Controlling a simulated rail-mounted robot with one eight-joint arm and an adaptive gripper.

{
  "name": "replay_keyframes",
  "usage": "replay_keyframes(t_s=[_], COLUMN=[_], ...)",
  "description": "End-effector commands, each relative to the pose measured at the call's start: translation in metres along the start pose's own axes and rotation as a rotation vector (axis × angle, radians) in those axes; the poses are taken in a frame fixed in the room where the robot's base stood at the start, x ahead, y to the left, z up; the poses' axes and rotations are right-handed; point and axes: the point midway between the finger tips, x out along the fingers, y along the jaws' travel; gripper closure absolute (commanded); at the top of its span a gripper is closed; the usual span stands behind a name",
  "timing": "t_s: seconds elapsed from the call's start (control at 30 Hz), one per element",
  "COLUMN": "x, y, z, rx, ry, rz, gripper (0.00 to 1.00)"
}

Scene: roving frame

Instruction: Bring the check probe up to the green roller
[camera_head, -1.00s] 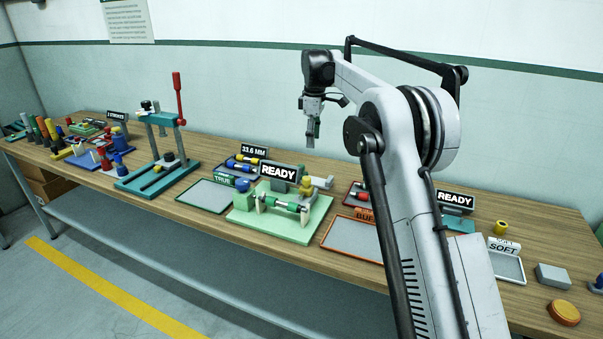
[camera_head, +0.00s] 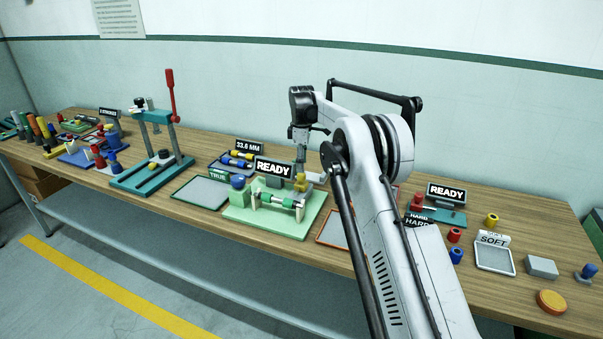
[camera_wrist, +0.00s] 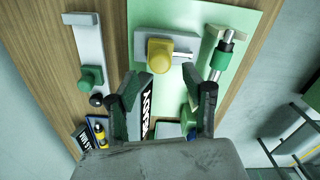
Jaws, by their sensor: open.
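The green roller (camera_head: 276,200), green in the middle with pale metal ends, lies across supports on a pale green fixture plate (camera_head: 285,226). It also shows at the right in the wrist view (camera_wrist: 221,58). The check probe appears to be the yellow knob (camera_wrist: 159,55) on a grey block beside the roller; in the head view the yellow knob (camera_head: 301,184) is behind the roller. My gripper (camera_head: 300,160) points down just above the knob. In the wrist view my gripper (camera_wrist: 163,86) is open and empty, with the yellow knob beyond and between its fingers.
A READY sign (camera_head: 273,169) stands on the fixture close to my gripper; it shows between the fingers (camera_wrist: 147,101). A grey bar with a green knob (camera_wrist: 91,77) lies beside the plate. An empty grey tray (camera_head: 203,191) is left of the fixture.

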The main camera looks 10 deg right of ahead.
Motion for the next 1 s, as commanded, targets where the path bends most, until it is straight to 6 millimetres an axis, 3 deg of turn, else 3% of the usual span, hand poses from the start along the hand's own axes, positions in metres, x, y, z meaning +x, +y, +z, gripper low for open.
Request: replay_keyframes(t_s=[0.3, 0.7, 1.0], x=[0.041, 0.048, 0.048], y=[0.000, 0.000, 0.000], z=[0.000, 0.000, 0.000], rx=[0.000, 0.000, 0.000], ry=[0.000, 0.000, 0.000], rz=[0.000, 0.000, 0.000], gripper=[0.55, 0.55, 0.94])
